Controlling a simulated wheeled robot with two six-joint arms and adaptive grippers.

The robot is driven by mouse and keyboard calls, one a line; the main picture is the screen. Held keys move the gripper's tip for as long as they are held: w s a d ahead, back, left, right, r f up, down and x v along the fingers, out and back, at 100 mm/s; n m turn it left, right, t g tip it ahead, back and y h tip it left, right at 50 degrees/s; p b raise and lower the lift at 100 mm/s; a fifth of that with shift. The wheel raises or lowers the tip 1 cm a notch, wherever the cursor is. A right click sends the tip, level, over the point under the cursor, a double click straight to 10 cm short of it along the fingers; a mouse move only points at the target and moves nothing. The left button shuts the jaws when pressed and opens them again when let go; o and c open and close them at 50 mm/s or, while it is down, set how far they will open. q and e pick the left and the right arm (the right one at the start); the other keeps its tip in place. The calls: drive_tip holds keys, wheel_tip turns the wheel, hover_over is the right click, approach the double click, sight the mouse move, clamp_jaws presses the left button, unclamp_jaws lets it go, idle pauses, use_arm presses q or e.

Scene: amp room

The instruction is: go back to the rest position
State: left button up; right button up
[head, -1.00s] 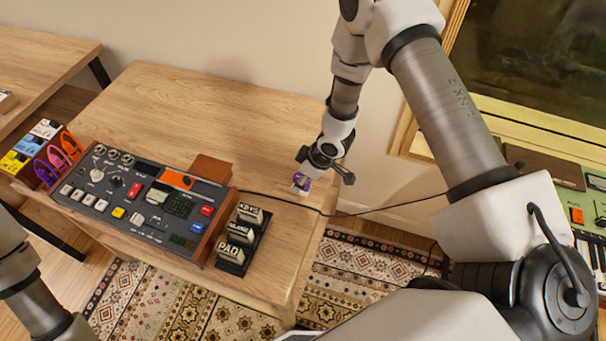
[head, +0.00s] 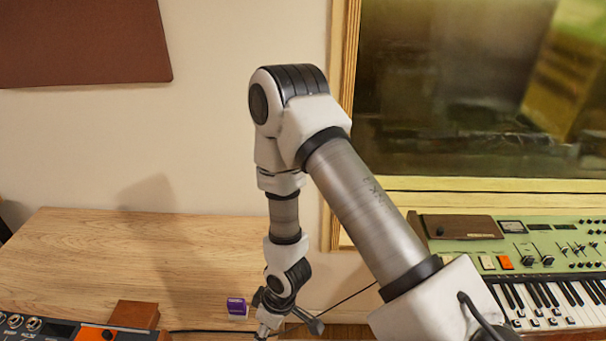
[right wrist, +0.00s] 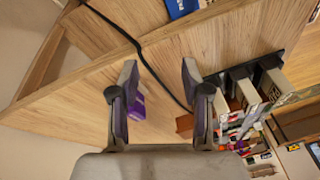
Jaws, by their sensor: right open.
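My right arm comes in from the right in the head view and hangs down over the desk. My right gripper (head: 272,325) is low by the desk's right end, partly cut off by the bottom edge. In the right wrist view the right gripper (right wrist: 159,78) has its two fingers wide apart, with nothing held between them. A small purple and white box (head: 236,307) stands on the wooden desk (head: 130,255), just left of the gripper. The purple box (right wrist: 138,106) shows beside the left finger in the right wrist view. My left gripper is out of view.
A black cable (head: 345,300) runs over the desk's right end. A brown block (head: 138,314) and part of a control console (head: 60,328) are at the lower left. A green keyboard (head: 545,255) stands right, below a window (head: 460,110). The desk's back is clear.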

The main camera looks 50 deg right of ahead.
drive_tip(key=s+f+m+g+h, duration=0.1)
drive_tip(key=s+f+m, duration=0.3)
drive_tip(key=s, duration=0.9)
wheel_tip(320, 180, down, 3)
drive_tip(key=shift+s+f+m+g+h, duration=0.2)
drive_tip(key=shift+s+m+g+h, duration=0.15)
drive_tip(key=shift+h, duration=0.35)
drive_tip(key=shift+d, duration=0.1)
